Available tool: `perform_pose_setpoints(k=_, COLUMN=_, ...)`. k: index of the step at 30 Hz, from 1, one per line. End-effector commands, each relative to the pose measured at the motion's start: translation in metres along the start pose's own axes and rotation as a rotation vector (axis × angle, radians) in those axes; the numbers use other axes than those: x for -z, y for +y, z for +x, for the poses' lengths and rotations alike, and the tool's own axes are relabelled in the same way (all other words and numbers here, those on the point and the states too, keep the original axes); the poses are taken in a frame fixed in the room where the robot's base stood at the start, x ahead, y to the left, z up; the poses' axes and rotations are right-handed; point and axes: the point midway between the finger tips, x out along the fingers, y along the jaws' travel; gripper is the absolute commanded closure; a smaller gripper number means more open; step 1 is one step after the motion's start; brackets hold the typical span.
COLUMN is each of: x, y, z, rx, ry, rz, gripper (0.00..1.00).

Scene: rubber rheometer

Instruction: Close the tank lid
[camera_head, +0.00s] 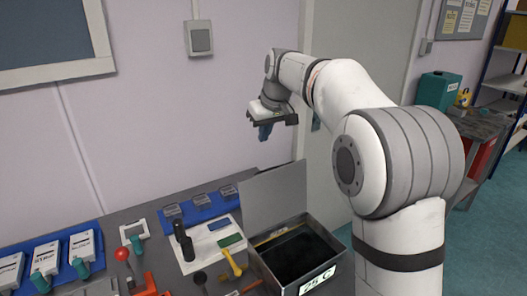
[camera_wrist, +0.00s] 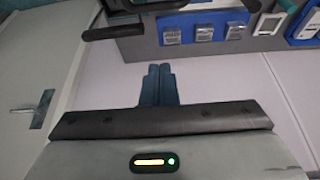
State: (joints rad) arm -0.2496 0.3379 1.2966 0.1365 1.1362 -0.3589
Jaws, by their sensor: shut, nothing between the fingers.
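The tank (camera_head: 328,263) is a grey metal box with a dark inside and a "25 C" label on its front, at the bottom right of the bench in the head view. Its lid (camera_head: 275,198) is a flat grey panel that stands up at the back edge, so the tank is open. My gripper (camera_head: 265,132) is in the air above and behind the lid, apart from it. The blue fingers (camera_wrist: 158,84) are together and empty in the wrist view. The tank and lid cannot be made out clearly in the wrist view.
Left of the tank, the bench (camera_head: 120,251) holds a yellow-handled tool (camera_head: 231,262), a red-knobbed lever (camera_head: 122,254) and blue racks (camera_head: 203,207). A wall and a door stand close behind. The space above the tank is clear.

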Motion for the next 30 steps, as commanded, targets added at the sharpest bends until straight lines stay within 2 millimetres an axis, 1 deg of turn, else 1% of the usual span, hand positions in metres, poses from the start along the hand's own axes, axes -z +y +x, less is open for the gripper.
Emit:
perform_pose_setpoints(k=5, x=0.0, y=-0.001, z=0.026, rx=0.002, ry=-0.003, rz=0.0, gripper=1.0)
perform_pose_setpoints(k=15, x=-0.001, y=-0.001, z=0.099, rx=0.001, ry=-0.005, rz=0.0, gripper=1.0)
perform_pose_setpoints(k=17, x=-0.01, y=-0.001, z=0.09, rx=-0.001, ry=0.0, rz=0.001, gripper=1.0)
perform_pose_setpoints(k=21, x=-0.026, y=-0.001, z=0.085, rx=-0.001, ry=0.0, rz=0.0, gripper=1.0)
perform_pose_setpoints(k=25, x=-0.035, y=-0.001, z=0.083, rx=0.0, ry=0.0, rz=0.0, gripper=1.0)
perform_pose_setpoints(k=30, x=-0.038, y=-0.001, z=0.082, rx=0.0, ry=0.0, rz=0.0, gripper=1.0)
